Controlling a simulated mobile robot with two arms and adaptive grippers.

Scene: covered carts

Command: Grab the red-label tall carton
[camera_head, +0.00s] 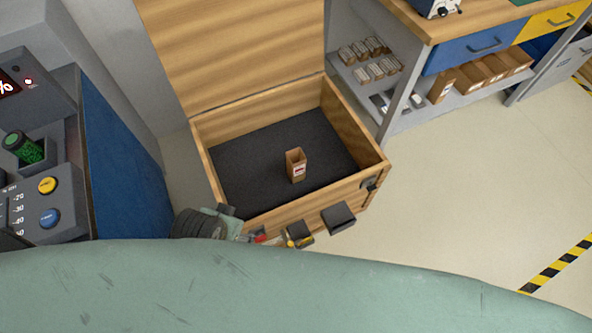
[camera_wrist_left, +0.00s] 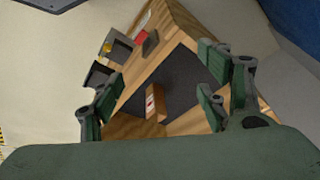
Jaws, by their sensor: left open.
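The red-label tall carton (camera_head: 297,166) stands upright on the dark floor of an open wooden chest (camera_head: 358,190). It is a small brown box with a white and red label on its front side. In the left wrist view the carton (camera_wrist_left: 155,103) appears between the spread fingers, farther away and not touched. My left gripper (camera_wrist_left: 160,88) is open and empty above the chest. In the head view my left gripper (camera_head: 230,222) is at the chest's front left edge, partly hidden by my own body. My right gripper is in neither view.
The chest's raised lid (camera_head: 240,45) stands behind it. Dark blocks (camera_head: 338,217) are at its front wall. A control panel (camera_head: 45,190) stands at left. A workbench (camera_head: 480,35) with shelved boxes (camera_head: 480,75) is at upper right. Floor to the right is clear.

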